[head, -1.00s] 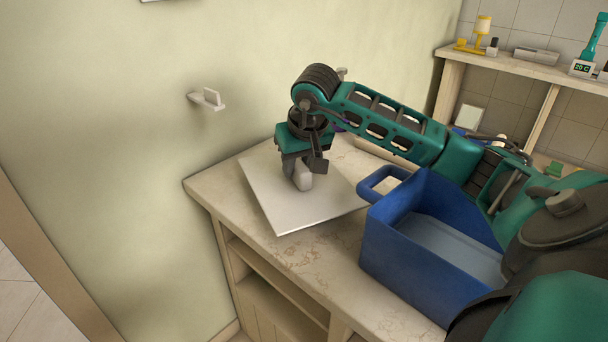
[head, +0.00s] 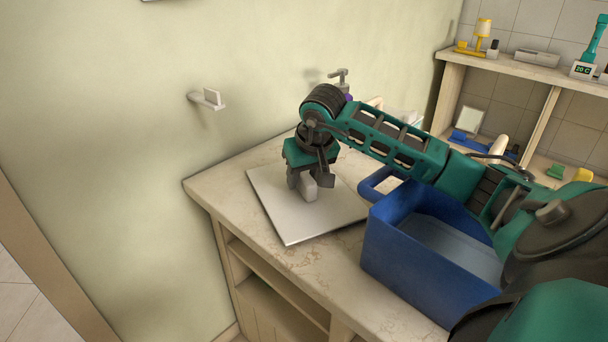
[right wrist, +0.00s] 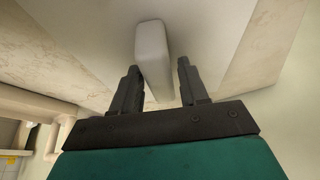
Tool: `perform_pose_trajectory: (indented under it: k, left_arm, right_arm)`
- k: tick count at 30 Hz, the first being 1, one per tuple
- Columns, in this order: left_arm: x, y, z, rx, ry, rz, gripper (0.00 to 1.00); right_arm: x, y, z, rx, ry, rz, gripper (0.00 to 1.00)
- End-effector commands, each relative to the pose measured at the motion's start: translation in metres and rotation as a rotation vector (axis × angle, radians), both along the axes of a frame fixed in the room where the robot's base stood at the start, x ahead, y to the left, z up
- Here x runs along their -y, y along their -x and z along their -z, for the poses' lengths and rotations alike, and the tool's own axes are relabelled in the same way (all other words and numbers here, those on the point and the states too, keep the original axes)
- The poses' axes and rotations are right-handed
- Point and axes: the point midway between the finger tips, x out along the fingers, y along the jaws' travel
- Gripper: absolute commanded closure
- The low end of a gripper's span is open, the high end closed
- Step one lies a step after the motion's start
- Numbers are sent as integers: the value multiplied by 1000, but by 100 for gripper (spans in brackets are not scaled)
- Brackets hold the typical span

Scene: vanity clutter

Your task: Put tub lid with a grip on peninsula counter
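The tub lid (head: 290,222) is a flat, pale grey square plate with a block-shaped grip (head: 309,190) standing up from its middle. It lies on the light stone-look peninsula counter (head: 235,180), near the wall end. My right gripper (head: 308,182) points down over the lid, with its dark fingers on either side of the grip. In the right wrist view the grip (right wrist: 152,60) sits between the fingers, with a visible gap on the right finger's side, so the gripper looks open around it. My left gripper is out of view.
A blue open tub (head: 400,265) with a handle stands on the counter right of the lid, below my right arm. A tap (head: 342,77) is behind the arm. A shelf unit (head: 500,68) with small items stands at the back right. A wall hook (head: 207,100) is at left.

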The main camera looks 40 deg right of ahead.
Motion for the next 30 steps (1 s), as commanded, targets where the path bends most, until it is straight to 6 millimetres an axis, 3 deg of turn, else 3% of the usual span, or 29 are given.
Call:
perform_pose_trajectory:
  k: [4,14,30]
  left_arm:
    - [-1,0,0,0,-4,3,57]
    - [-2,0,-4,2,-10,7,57]
    - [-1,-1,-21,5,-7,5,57]
  right_arm:
    - [0,0,0,-1,0,0,43]
    - [0,1,-7,0,0,0,43]
    - [-12,38,-101,2,1,0,43]
